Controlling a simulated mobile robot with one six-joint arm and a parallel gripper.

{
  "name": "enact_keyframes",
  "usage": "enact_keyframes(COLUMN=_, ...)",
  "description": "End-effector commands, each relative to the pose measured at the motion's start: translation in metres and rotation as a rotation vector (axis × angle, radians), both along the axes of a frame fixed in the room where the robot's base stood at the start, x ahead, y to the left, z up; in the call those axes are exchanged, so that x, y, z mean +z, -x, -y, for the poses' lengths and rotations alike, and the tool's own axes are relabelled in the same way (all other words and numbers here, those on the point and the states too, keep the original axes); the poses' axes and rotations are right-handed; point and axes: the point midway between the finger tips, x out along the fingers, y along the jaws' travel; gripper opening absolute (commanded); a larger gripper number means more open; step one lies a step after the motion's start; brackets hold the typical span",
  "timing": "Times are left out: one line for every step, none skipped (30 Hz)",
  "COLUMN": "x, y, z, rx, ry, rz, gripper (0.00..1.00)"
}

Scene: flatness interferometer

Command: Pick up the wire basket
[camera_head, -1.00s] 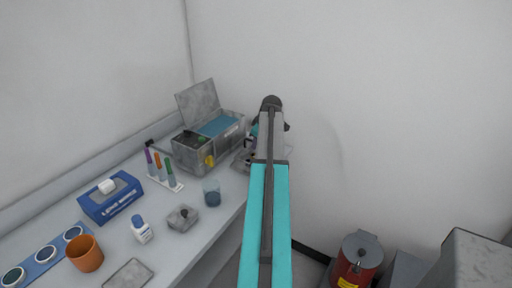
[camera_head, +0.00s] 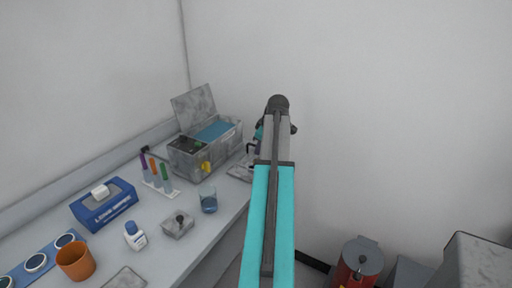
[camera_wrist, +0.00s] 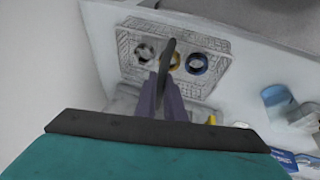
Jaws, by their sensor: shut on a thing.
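The wire basket (camera_wrist: 218,50) is a pale mesh tray in the wrist view, seen from above. It holds several ring-like round pieces, among them a dark one, a golden one (camera_wrist: 173,62) and a blue one (camera_wrist: 196,64). My gripper (camera_wrist: 164,78) has its purple fingers over the middle of the basket, shut on its dark upright handle (camera_wrist: 167,50). Whether the basket's underside touches the surface below cannot be told. In the head view my arm hides most of the gripper and basket.
An open-lidded grey box (camera_head: 222,150) stands at the bench's back. A red canister (camera_head: 358,264) stands at lower right.

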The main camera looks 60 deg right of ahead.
Motion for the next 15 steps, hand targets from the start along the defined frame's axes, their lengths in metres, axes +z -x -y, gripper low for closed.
enact_keyframes(x=-0.001, y=0.009, z=-0.007, rx=-0.001, ry=0.001, rz=0.001, gripper=0.00)
enact_keyframes(x=0.000, y=0.013, z=-0.010, rx=-0.001, ry=0.001, rz=0.001, gripper=0.00)
enact_keyframes(x=0.000, y=0.018, z=-0.014, rx=-0.001, ry=0.002, rz=0.001, gripper=0.00)
enact_keyframes(x=0.001, y=0.023, z=-0.016, rx=-0.001, ry=0.002, rz=0.001, gripper=0.00)
enact_keyframes(x=0.001, y=0.027, z=-0.019, rx=-0.001, ry=0.002, rz=0.001, gripper=0.00)
enact_keyframes(x=0.002, y=0.032, z=-0.022, rx=-0.001, ry=0.003, rz=0.001, gripper=0.00)
enact_keyframes(x=0.002, y=0.036, z=-0.025, rx=-0.001, ry=0.001, rz=0.001, gripper=0.00)
enact_keyframes(x=0.002, y=0.040, z=-0.028, rx=-0.001, ry=0.001, rz=0.001, gripper=0.00)
enact_keyframes(x=0.003, y=0.046, z=-0.031, rx=-0.001, ry=0.001, rz=0.001, gripper=0.00)
enact_keyframes(x=0.004, y=0.049, z=-0.033, rx=-0.001, ry=0.001, rz=0.001, gripper=0.00)
enact_keyframes(x=0.005, y=0.052, z=-0.036, rx=-0.001, ry=0.002, rz=0.001, gripper=0.00)
enact_keyframes(x=0.005, y=0.057, z=-0.038, rx=0.000, ry=0.002, rz=0.002, gripper=0.00)
enact_keyframes(x=0.006, y=0.060, z=-0.040, rx=0.000, ry=0.002, rz=0.002, gripper=0.00)
enact_keyframes(x=0.006, y=0.063, z=-0.042, rx=0.000, ry=0.002, rz=0.002, gripper=0.00)
enact_keyframes(x=0.006, y=0.067, z=-0.044, rx=0.000, ry=0.001, rz=0.001, gripper=0.00)
